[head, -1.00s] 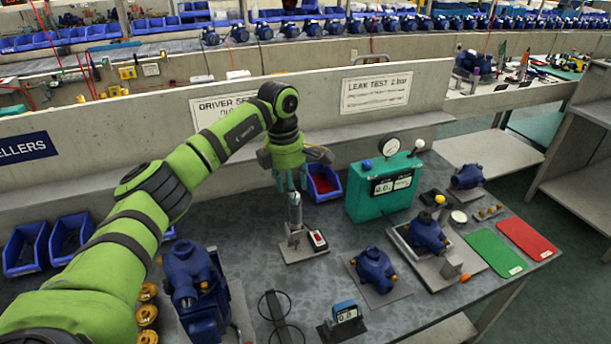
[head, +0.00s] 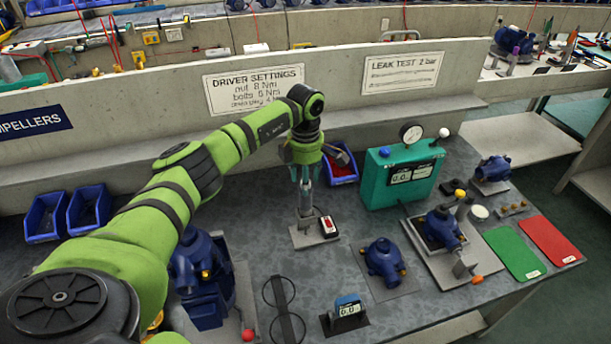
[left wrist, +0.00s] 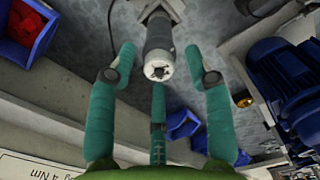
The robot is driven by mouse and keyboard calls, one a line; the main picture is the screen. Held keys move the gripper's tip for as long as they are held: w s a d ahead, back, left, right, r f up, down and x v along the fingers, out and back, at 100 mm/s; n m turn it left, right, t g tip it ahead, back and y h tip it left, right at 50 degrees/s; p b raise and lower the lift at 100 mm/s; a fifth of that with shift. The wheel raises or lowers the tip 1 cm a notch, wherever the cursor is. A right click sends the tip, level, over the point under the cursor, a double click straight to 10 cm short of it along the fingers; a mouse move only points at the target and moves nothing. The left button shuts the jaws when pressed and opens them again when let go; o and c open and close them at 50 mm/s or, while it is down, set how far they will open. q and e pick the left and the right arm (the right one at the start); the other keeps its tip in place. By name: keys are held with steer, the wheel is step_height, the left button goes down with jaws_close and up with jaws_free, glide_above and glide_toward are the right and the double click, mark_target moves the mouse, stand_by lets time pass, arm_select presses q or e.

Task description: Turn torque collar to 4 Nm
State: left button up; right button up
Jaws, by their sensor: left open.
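The driver (head: 305,203) with its torque collar stands upright in a grey stand (head: 312,236) on the bench. In the left wrist view the driver (left wrist: 159,45) shows as a grey cylinder with a pale round end facing the camera. I cannot read any collar scale or setting. My left gripper (head: 304,180) is open over the top of the driver. In the left wrist view its teal fingers (left wrist: 160,72) are spread around the driver's end, with visible gaps on both sides. My right gripper is not in view.
A driver settings sign (head: 254,88) hangs on the wall behind. A red-and-white switch box (head: 328,227) sits beside the stand. A blue bin of red parts (head: 345,178) and the green leak tester (head: 385,195) stand close by. Blue pumps (head: 383,258) occupy the bench's front and right.

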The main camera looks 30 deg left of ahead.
arm_select(q)
steer(key=c, duration=0.5)
jaws_close()
steer(key=shift+n+b, duration=0.35)
steer(key=shift+n, duration=1.15)
steer(key=n, duration=0.4)
steer(key=shift+n, duration=0.3)
steer(key=n, duration=0.4)
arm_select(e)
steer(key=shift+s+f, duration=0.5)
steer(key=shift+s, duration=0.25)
arm_select(q)
steer(key=shift+n, duration=0.3)
